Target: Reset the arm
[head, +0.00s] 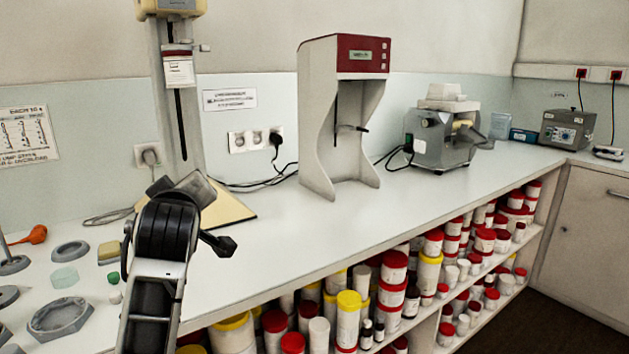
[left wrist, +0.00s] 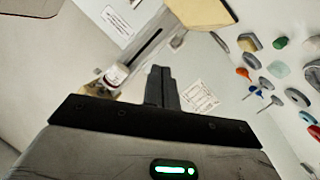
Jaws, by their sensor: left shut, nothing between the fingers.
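My left arm reaches up from the bottom left in the head view, over the front of the bench. Its black joint and grey end part stand in front of the base of the tall mixer stand, and the fingers cannot be made out clearly there. In the left wrist view my left gripper (left wrist: 160,72) is shut, its two dark fingers together with nothing between them. The fingers point toward the wall, clear of any object. My right gripper is in neither view.
The mixer stand (head: 176,90) holds a white jar (head: 179,70). A red-topped dispenser (head: 318,120) and a grey mill (head: 440,135) stand further right. Small parts, including an orange tool (head: 36,234), lie at left. The bench (head: 300,235) is clear in front; shelves below hold several jars.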

